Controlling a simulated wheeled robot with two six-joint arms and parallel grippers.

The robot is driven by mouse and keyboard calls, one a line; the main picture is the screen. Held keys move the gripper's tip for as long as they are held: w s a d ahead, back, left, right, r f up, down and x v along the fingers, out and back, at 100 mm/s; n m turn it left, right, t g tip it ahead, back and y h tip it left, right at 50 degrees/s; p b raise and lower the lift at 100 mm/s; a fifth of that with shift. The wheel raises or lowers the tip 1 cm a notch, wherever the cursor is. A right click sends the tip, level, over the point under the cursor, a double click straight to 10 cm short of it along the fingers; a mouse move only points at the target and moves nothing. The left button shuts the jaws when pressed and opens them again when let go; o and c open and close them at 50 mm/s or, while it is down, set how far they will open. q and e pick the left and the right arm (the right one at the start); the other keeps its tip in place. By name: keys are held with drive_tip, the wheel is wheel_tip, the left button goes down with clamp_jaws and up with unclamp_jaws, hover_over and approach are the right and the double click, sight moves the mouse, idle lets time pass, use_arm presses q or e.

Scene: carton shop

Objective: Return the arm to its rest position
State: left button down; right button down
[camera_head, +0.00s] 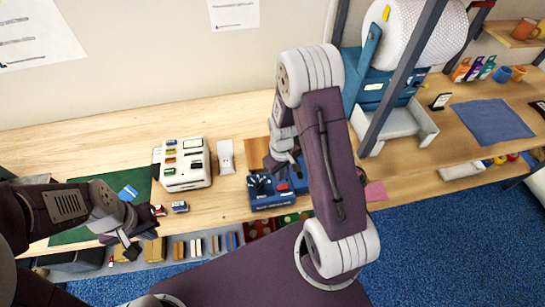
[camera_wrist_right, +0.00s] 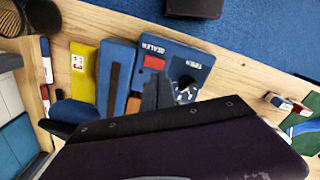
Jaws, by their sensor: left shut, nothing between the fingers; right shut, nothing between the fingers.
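My right arm rises from the bottom of the head view, bends at the top and reaches down to the left. Its gripper (camera_head: 280,163) is shut and empty over the bench, close to a blue machine (camera_head: 272,192). The machine's blue top, with a red patch, also shows in the right wrist view (camera_wrist_right: 205,60). I cannot tell whether the gripper touches it. My left gripper (camera_head: 124,247) is shut and empty at the bench's front left, near the green mat (camera_head: 68,236).
A white device (camera_head: 186,165) with coloured labels stands left of a small white item (camera_head: 226,157). A blue frame with a large white roll (camera_head: 415,32) stands right of my right arm. A blue cloth (camera_head: 492,122) lies further right. Blue carpet (camera_head: 440,235) is clear in front.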

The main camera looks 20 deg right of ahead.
drive_tip(key=w+b, duration=0.1)
drive_tip(key=b, duration=0.1)
drive_tip(key=w+a+t+b, duration=0.1)
drive_tip(key=b, duration=0.2)
drive_tip(key=w+f+b, duration=0.1)
drive_tip(key=b, duration=0.1)
drive_tip(key=shift+a+n+t, duration=0.35)
drive_tip(key=shift+n+t, duration=0.05)
drive_tip(key=s+a+m+b, duration=0.1)
drive_tip(key=s+m+b, duration=0.1)
drive_tip(key=s, duration=0.3)
drive_tip(key=s+a+r+m+b, duration=0.1)
drive_tip(key=s+a+m+b, duration=0.1)
drive_tip(key=s, duration=0.4)
drive_tip(key=shift+s+g+b, duration=0.15)
drive_tip(key=shift+g+b, duration=0.15)
drive_tip(key=shift+b, duration=0.45)
drive_tip(key=shift+s+a, duration=0.1)
